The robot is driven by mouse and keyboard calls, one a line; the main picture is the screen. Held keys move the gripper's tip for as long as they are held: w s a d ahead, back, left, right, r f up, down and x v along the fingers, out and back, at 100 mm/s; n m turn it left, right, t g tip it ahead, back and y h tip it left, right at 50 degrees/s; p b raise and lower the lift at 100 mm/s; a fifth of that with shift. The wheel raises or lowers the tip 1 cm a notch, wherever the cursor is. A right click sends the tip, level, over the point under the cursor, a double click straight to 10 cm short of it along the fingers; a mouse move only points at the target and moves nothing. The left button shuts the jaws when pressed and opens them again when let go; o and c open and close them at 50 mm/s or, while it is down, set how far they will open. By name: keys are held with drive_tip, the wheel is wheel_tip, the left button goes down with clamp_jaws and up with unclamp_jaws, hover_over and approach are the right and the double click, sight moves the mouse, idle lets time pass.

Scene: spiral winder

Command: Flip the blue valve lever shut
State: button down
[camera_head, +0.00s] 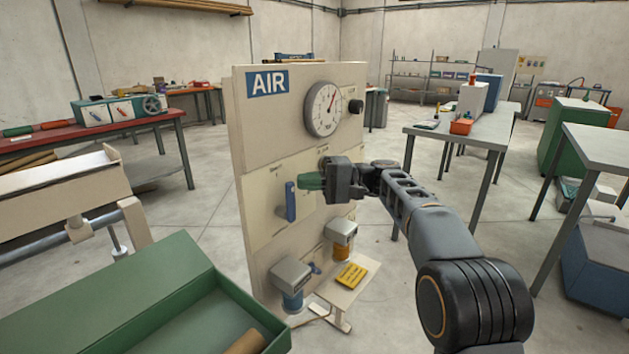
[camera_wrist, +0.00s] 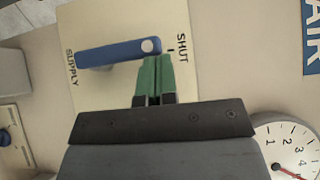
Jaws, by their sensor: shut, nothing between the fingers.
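The blue valve lever (camera_head: 290,201) stands upright on the panel's pale plate (camera_head: 262,215) in the head view. In the wrist view the lever (camera_wrist: 112,53) lies nearly level, its white-dotted end close to the SHUT label (camera_wrist: 182,50) and a short tick mark. The SUPPLY label (camera_wrist: 71,67) is at the other side. My gripper (camera_head: 302,183) is shut, its green fingertips beside the lever's upper end. In the wrist view the gripper's fingertips (camera_wrist: 155,60) are right by the dotted end; I cannot tell whether they touch it.
The AIR panel (camera_head: 246,130) carries a pressure gauge (camera_head: 323,108) and a black knob (camera_head: 356,106). A green tray (camera_head: 170,290) is at front left. A grey table (camera_head: 478,132) stands behind my arm.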

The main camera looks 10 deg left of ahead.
drive_tip(key=shift+s+r, duration=0.1)
drive_tip(key=shift+s, duration=0.05)
idle(0.3)
drive_tip(key=w+p+v, duration=0.1)
drive_tip(key=p+v, duration=0.1)
drive_tip(key=v, duration=0.4)
drive_tip(key=w+p+v, duration=0.1)
drive_tip(key=p+v, duration=0.2)
drive_tip(key=v, duration=0.3)
drive_tip(key=shift+w, duration=0.5)
